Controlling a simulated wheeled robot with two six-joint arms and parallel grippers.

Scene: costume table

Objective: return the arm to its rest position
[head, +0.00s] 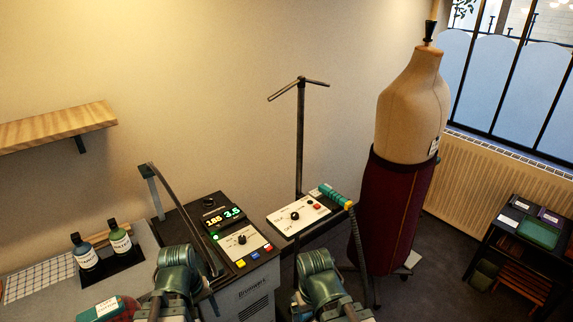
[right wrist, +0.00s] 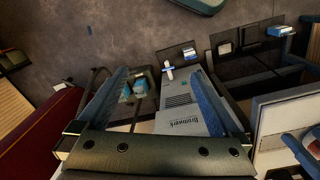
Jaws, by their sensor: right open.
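My right gripper (right wrist: 158,85) shows in the right wrist view with its two blue fingers spread wide and nothing held between them. Beyond the fingers lies the grey cabinet (right wrist: 183,118) of the lettered machine; I cannot tell the exact distance. In the head view two green arm links of mine rise from the bottom edge, one in front of the machine and one to its right. The right gripper's fingers do not show there. My left gripper does not show in either view.
The machine's lit console (head: 240,245) stands mid-front, beside a white control panel (head: 300,214) with a teal handle (head: 334,196) and a tall pole (head: 300,140). A dress form (head: 411,110) wears a maroon skirt (head: 395,210). Two bottles (head: 120,238) stand left.

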